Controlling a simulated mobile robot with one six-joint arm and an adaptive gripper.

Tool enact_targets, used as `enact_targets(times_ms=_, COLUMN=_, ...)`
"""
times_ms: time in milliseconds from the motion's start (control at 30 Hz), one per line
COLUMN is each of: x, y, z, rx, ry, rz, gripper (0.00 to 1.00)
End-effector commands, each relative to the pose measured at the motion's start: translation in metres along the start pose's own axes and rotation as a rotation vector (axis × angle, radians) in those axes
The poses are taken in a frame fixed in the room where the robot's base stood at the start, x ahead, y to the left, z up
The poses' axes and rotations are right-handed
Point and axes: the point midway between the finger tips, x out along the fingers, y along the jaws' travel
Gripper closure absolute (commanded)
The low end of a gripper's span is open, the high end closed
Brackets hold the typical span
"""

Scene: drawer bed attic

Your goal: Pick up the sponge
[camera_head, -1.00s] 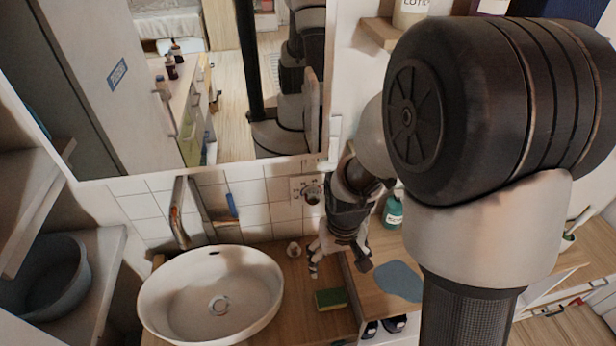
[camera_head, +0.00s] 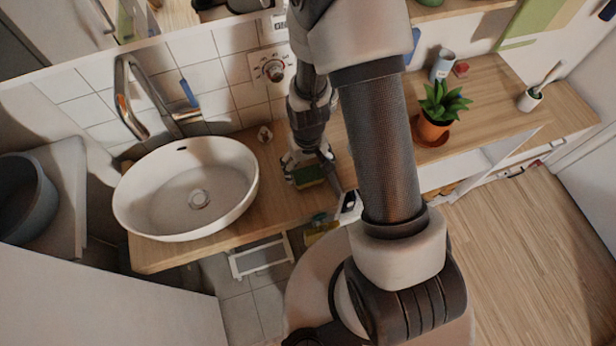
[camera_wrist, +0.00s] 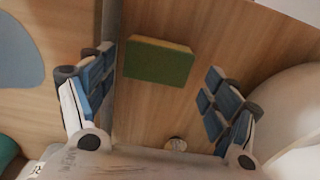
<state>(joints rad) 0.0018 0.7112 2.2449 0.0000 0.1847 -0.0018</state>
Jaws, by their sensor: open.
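The sponge (camera_head: 308,176), green with a yellow side, lies on the wooden counter to the right of the sink. In the wrist view the sponge (camera_wrist: 158,62) lies between and a little beyond my open fingers, with bare wood around it. My gripper (camera_head: 308,168) points down at the sponge and partly covers it in the head view. My gripper also shows in the wrist view (camera_wrist: 155,92), its blue-padded fingers wide apart and empty. I see no finger touching the sponge.
The white oval sink (camera_head: 188,195) stands left of the sponge, with a tap (camera_head: 130,100) behind it. A small round knob-like item (camera_head: 264,134) stands near the wall. A potted plant (camera_head: 437,115) is on the counter to the right. A grey raised edge (camera_wrist: 112,60) runs beside the left finger.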

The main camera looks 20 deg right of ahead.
Motion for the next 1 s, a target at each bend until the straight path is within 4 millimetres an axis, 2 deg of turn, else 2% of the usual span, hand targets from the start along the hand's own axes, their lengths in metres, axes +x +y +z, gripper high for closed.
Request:
enact_targets(times_ms=167, x=0.015, y=0.001, z=-0.002, rx=0.0, ry=-0.002, rz=0.0, gripper=0.19)
enact_targets(times_ms=400, x=0.05, y=0.002, z=-0.004, rx=0.0, ry=-0.003, rz=0.0, gripper=0.19)
enact_targets(times_ms=667, x=0.051, y=0.002, z=-0.005, rx=0.0, ry=0.0, rz=0.0, gripper=0.19)
enact_targets(times_ms=1000, x=0.051, y=0.002, z=-0.005, rx=0.0, ry=-0.001, rz=0.0, gripper=0.42)
